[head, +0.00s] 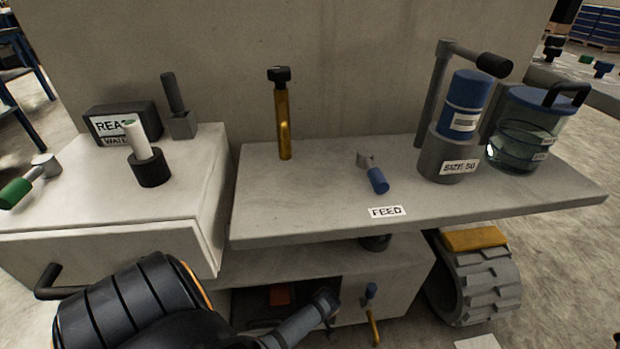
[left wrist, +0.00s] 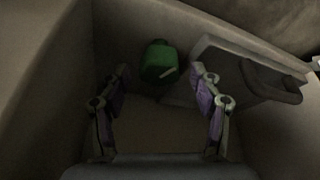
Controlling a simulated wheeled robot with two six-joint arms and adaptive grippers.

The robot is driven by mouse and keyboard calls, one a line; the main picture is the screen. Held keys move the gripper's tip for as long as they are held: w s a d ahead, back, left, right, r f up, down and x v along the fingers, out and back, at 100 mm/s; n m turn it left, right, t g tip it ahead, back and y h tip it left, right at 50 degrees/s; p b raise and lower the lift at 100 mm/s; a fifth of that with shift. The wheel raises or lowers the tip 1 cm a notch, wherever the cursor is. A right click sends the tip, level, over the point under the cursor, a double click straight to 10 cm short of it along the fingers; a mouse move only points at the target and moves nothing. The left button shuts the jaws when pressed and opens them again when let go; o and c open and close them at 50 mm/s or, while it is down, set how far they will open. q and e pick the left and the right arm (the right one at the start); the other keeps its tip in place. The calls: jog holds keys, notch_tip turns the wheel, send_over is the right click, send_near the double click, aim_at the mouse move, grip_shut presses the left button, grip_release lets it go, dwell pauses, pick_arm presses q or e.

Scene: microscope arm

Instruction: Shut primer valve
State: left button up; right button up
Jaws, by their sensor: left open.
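No part is labelled primer in what I can read. In the left wrist view a green rounded piece (left wrist: 159,62) with a white stripe sits in a dim recess. My left gripper (left wrist: 159,76) is open, its two fingers apart on either side of this piece in the picture; I cannot tell how near it is. In the head view my left arm reaches in low under the shelf, and its gripper is hidden. A blue-handled valve (head: 375,178) stands above the FEED label (head: 386,211). My right gripper is out of view.
The shelf (head: 500,205) overhangs the low space. Left is a grey cabinet (head: 110,250) with a green-handled lever (head: 18,192). A brass post (head: 284,125), blue bottle (head: 466,100) and glass jar (head: 518,140) stand above. A grey handled panel (left wrist: 265,80) is at the recess's right.

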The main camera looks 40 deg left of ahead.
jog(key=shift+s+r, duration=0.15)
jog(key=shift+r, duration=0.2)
